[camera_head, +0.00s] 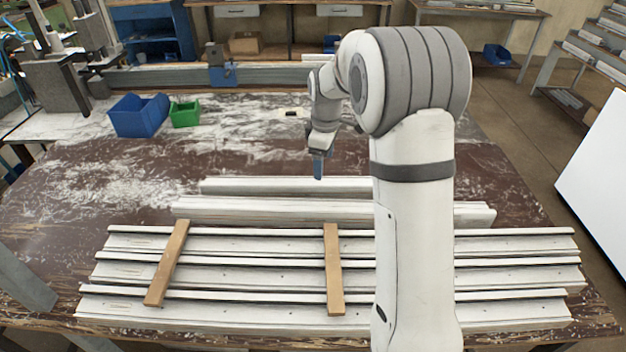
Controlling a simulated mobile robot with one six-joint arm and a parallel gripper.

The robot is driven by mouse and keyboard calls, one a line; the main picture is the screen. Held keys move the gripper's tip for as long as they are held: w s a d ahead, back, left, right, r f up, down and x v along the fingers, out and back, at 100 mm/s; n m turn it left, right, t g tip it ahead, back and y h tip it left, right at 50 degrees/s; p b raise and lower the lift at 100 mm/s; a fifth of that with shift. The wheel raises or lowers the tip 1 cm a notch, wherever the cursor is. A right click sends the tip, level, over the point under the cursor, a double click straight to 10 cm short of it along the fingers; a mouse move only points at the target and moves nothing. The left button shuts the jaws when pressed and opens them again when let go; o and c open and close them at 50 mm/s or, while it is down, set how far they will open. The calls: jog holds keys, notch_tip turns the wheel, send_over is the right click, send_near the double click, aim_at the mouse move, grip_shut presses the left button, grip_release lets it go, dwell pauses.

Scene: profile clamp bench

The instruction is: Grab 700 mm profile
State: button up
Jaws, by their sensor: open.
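Several long white profiles lie left to right across the brown bench (60,200). Two shorter ones lie at the back of the group: a back profile (260,186) and a slightly longer one (250,209) in front of it. Longer grooved profiles (250,270) lie nearer me. I cannot tell from the picture which one measures 700 mm. My gripper (318,172) points down above the bench, just behind or over the back profile, apart from it as far as I can see. It is open and empty. My arm hides the right-hand middle of the profiles.
Two wooden strips, left (167,264) and right (333,270), lie across the front profiles. A blue bin (138,116) and a green bin (185,114) stand at the back left. A blue clamp (221,72) sits on a rail behind. A white panel (600,180) stands at right.

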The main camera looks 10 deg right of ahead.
aim_at(317, 184)
jog(key=w+f+n, duration=0.1)
jog(key=w+f, duration=0.2)
jog(key=f, duration=0.1)
jog(key=w+f+n, duration=0.2)
jog(key=w+f, duration=0.1)
jog(key=w, duration=0.1)
jog(key=shift+f+n+g, duration=0.3)
jog(key=shift+f, duration=0.05)
notch_tip(317, 184, down, 8)
jog(key=shift+w+r+p, duration=0.1)
jog(key=shift+r+p, duration=0.05)
jog(key=shift+p, duration=1.1)
jog(key=shift+c, duration=0.3)
jog(key=shift+r, duration=0.1)
jog(key=c, duration=1.3)
